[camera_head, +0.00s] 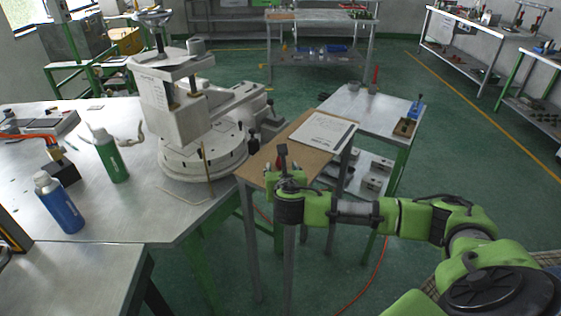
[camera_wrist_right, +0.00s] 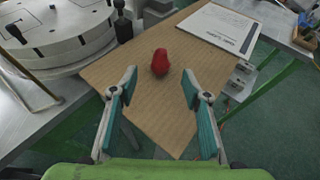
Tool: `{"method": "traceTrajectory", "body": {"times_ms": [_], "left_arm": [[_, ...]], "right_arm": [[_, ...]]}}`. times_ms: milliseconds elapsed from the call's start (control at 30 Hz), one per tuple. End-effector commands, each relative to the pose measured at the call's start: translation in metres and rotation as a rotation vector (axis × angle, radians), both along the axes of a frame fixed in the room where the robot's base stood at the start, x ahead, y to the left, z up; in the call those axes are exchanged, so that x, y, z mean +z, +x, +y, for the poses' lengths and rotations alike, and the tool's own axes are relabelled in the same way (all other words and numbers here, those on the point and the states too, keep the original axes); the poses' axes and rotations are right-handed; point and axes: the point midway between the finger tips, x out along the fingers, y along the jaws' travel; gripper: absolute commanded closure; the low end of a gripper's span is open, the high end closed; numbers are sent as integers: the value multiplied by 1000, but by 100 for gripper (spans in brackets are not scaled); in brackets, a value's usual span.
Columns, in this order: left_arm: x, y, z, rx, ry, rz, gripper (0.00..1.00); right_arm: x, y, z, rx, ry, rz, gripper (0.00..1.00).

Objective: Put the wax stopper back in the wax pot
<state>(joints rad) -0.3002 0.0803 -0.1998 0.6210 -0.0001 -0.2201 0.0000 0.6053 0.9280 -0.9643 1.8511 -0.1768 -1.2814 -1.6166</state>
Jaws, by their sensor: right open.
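A small red rounded piece, which looks like the wax stopper (camera_wrist_right: 160,63), sits on the brown board top of a small table (camera_wrist_right: 120,72). My right gripper (camera_wrist_right: 159,82) is open and empty. In the right wrist view the stopper shows just beyond its fingertips, between the two fingers and not touched by them. In the head view my right gripper (camera_head: 284,178) is over the near end of the brown board and mostly hides the stopper. The pale wax injection machine (camera_head: 180,112) stands on the metal table to the left. I cannot tell which part is the wax pot.
A paper sheet (camera_head: 323,131) lies farther back on the board. A green bottle (camera_head: 111,157) and a blue bottle (camera_head: 60,206) stand on the metal table (camera_head: 130,208). The machine's round base and a black knob (camera_head: 253,144) are close to the board's left edge.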

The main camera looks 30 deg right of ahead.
Motion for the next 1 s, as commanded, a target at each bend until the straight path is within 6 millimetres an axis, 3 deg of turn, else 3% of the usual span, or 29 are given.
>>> {"method": "traceTrajectory", "body": {"times_ms": [100,367,700,1000], "left_arm": [[2,0,0,0,0,0,60],[5,0,0,0,0,0,60],[13,0,0,0,0,0,60],[13,0,0,0,0,1,60]], "right_arm": [[-7,14,-8,-2,0,0,56],[-13,27,-15,0,3,-2,56],[-32,58,-33,0,3,-1,56],[-36,63,-37,1,4,-1,56]]}}
